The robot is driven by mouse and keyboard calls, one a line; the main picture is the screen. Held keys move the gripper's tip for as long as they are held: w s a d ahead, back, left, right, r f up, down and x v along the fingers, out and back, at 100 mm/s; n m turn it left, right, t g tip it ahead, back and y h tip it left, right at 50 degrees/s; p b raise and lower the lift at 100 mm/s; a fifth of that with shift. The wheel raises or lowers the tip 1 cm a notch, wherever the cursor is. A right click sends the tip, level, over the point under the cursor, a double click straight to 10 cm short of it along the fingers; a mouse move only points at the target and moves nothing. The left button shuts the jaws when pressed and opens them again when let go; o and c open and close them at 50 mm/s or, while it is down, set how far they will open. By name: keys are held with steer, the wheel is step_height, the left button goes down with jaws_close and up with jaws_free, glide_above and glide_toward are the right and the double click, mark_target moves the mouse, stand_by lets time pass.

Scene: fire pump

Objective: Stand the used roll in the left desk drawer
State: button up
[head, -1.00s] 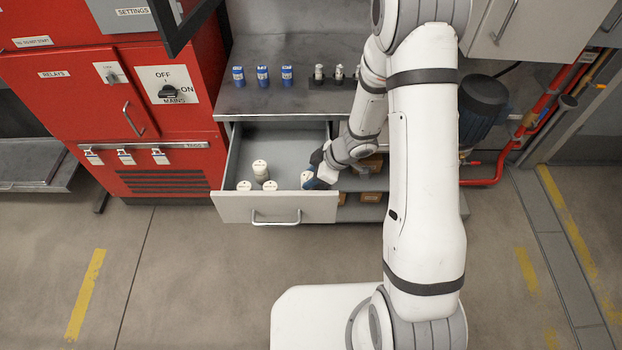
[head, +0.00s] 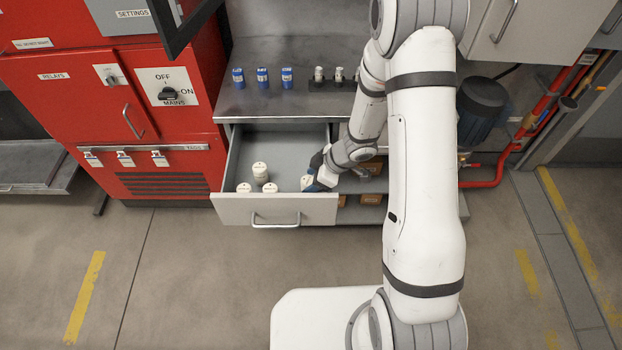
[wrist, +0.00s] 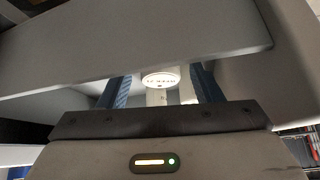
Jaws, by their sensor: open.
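A white-topped roll (head: 306,183) is at the right end of the open left desk drawer (head: 230,209), near its front. I take it for the used roll; its lower part is hidden. My gripper (head: 314,182) is low at the drawer's right front corner, beside this roll. In the wrist view the roll (wrist: 161,82) shows its lettered round top between the two blue fingers (wrist: 160,90), which are spread apart. Whether either finger touches it cannot be told. The drawer's pale panel (wrist: 140,45) crosses the wrist view in front of the fingers.
Several other white-topped rolls (head: 260,171) stand in the drawer's left half. Blue cylinders (head: 262,78) and a dark rack (head: 330,84) with pale pieces are on the desk top (head: 220,97). Brown boxes (head: 370,199) sit on shelves right of the drawer. Drawer floor between the rolls is clear.

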steer(key=w+d+r+m+t+h+p, duration=0.1)
steer(key=d+r+m+t+h, duration=0.1)
steer(key=d+r, duration=0.45)
steer(key=w+d+r+m+t+h+p, duration=0.1)
steer(key=d+r+m+t+h+p, duration=0.2)
steer(key=r, duration=0.7)
steer(key=w+d+r+m+t+h, duration=0.1)
steer(key=w+d+r+m+h, duration=0.1)
steer(key=d+r, duration=0.55)
steer(key=s+r+m+g+h, duration=0.1)
steer(key=s+r+m, duration=0.25)
steer(key=s, duration=0.35)
steer(key=s+r+m+g+h, duration=0.1)
steer(key=s+r+m+g, duration=0.2)
steer(key=s, duration=0.4)
steer(key=s+a+r+m+y, duration=0.2)
steer(key=s+a, duration=0.2)
steer(key=s, duration=0.4)
steer(key=shift+a+r+g+y, duration=0.2)
steer(key=shift+g+y, duration=0.1)
steer(key=shift+c, duration=0.3)
